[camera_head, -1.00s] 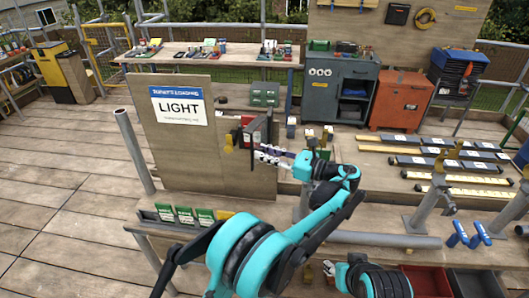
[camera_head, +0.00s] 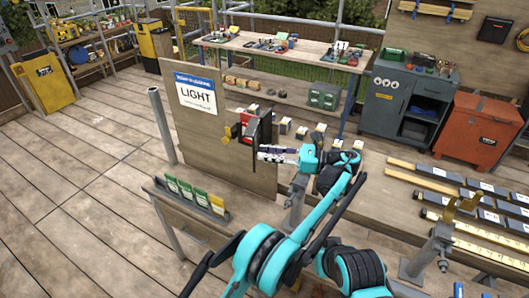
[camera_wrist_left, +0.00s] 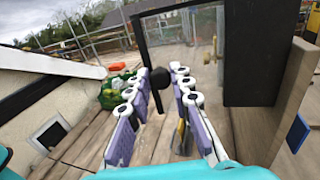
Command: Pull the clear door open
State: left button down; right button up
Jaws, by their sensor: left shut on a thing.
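The clear door (camera_wrist_left: 180,30) shows in the left wrist view as a see-through panel in a dark frame, beside a black box (camera_wrist_left: 250,55). A round black knob (camera_wrist_left: 160,78) sits on its frame's near left side. My left gripper (camera_wrist_left: 160,90) has its purple-and-white fingers on both sides of the knob and is shut on it. In the head view, my left gripper (camera_head: 264,152) is at the dark door frame (camera_head: 267,127), by a red box part (camera_head: 247,125) on the wooden board. How far the door stands open is unclear. My right gripper is not in view.
The wooden board (camera_head: 225,135) carries a LIGHT sign (camera_head: 195,94). A rack of green and yellow packets (camera_head: 195,195) stands before it. A metal post (camera_head: 296,195) is close to my left arm. Open plank floor (camera_head: 100,180) lies to the left.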

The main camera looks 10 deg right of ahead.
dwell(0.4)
pick_arm(q)
jog(key=c, duration=1.6)
grip_release()
notch_tip(320, 180, up, 10)
